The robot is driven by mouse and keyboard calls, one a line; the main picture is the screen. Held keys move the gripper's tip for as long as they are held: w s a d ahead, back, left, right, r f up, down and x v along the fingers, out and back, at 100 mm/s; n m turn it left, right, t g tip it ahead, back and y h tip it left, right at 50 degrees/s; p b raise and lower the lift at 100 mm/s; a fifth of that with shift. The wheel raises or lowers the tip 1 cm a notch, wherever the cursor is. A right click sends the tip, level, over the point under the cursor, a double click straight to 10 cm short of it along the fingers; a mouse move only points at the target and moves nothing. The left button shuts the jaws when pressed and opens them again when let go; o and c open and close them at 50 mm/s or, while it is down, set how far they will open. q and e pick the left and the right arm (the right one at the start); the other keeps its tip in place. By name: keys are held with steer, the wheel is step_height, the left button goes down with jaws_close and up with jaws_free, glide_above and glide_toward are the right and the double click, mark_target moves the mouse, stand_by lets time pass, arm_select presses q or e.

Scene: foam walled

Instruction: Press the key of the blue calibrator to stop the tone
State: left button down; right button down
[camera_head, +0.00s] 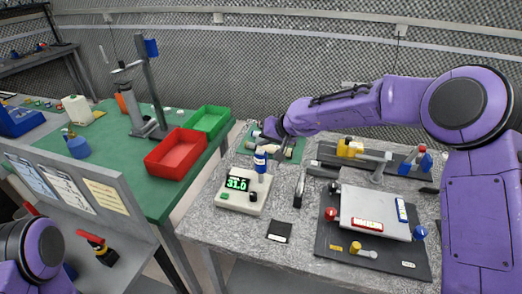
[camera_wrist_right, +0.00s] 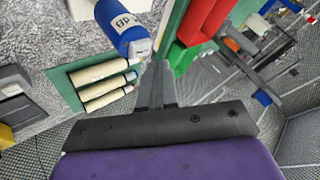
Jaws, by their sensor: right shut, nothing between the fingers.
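The blue calibrator (camera_head: 260,164), with a white label band, stands upright on the pale meter box (camera_head: 231,202). The box has a lit green display reading about 31. In the right wrist view the calibrator (camera_wrist_right: 120,28) shows its "dB" label and a small pale grey part (camera_wrist_right: 141,47) at one end; I cannot tell whether that is the key. My right gripper (camera_head: 262,137) is shut and empty, just above and behind the calibrator in the head view. Its closed fingers (camera_wrist_right: 157,66) appear close beside the pale part; contact is unclear. My left gripper is out of view.
Cream cylinders (camera_wrist_right: 105,84) lie on a green mat (camera_wrist_right: 64,88) near the calibrator. A red bin (camera_head: 176,155) and a green bin (camera_head: 209,121) stand on the table at left. A grey plate fixture (camera_head: 375,212) occupies the right. A small black pad (camera_head: 279,231) lies in front.

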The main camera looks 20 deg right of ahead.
mark_target(263, 152)
step_height(263, 152, up, 5)
steer(key=p, duration=0.4)
steer(key=shift+p, duration=0.3)
